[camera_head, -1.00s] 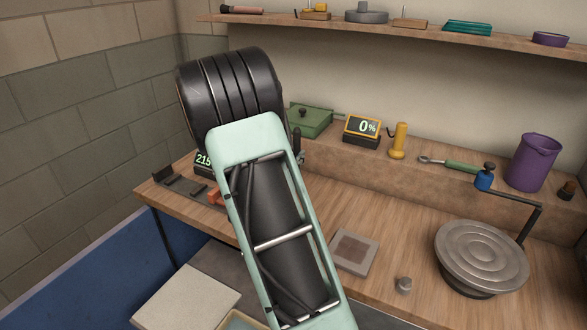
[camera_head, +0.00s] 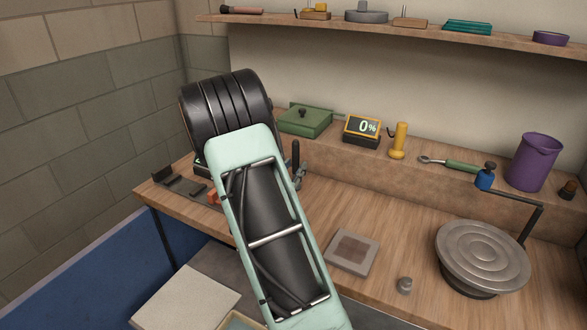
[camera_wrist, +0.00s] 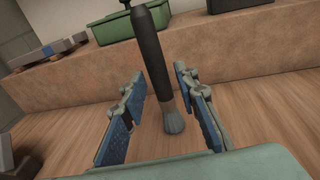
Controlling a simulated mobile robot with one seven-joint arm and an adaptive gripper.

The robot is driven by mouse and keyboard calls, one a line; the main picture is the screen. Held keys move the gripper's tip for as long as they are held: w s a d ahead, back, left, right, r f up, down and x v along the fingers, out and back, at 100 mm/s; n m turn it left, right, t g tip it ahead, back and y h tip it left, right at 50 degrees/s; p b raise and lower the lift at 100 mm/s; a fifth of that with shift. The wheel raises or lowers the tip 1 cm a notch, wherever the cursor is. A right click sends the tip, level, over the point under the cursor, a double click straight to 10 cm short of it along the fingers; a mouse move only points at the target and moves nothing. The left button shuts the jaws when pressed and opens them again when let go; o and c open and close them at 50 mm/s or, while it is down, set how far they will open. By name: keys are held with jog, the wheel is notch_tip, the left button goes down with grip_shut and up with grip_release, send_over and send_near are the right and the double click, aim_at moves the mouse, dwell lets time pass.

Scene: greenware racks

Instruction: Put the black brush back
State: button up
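The black brush (camera_wrist: 152,55) is upright in the wrist view, dark handle up and grey-blue bristles (camera_wrist: 173,122) down. It shows in the head view as a dark handle (camera_head: 295,153) just right of my wrist. My gripper (camera_wrist: 158,78) is open, with one finger on each side of the brush and a gap on both sides. In the head view one finger (camera_head: 300,178) shows beside the handle, and my arm hides the rest. The bristles are close above or on the wooden bench top; I cannot tell if they touch.
A green lidded box (camera_head: 305,121), a 0% display (camera_head: 362,130) and a yellow-handled tool (camera_head: 398,141) stand on the raised ledge behind. A dark tray (camera_head: 180,186) lies at the bench's left end. A grey tile (camera_head: 352,252) and a banding wheel (camera_head: 482,252) are to the right.

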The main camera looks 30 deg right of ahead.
jog(key=shift+r, duration=0.15)
jog(key=shift+s+a+r, duration=0.1)
jog(key=v, duration=1.1)
jog(key=shift+s+a, duration=0.25)
jog(key=shift+a, duration=0.05)
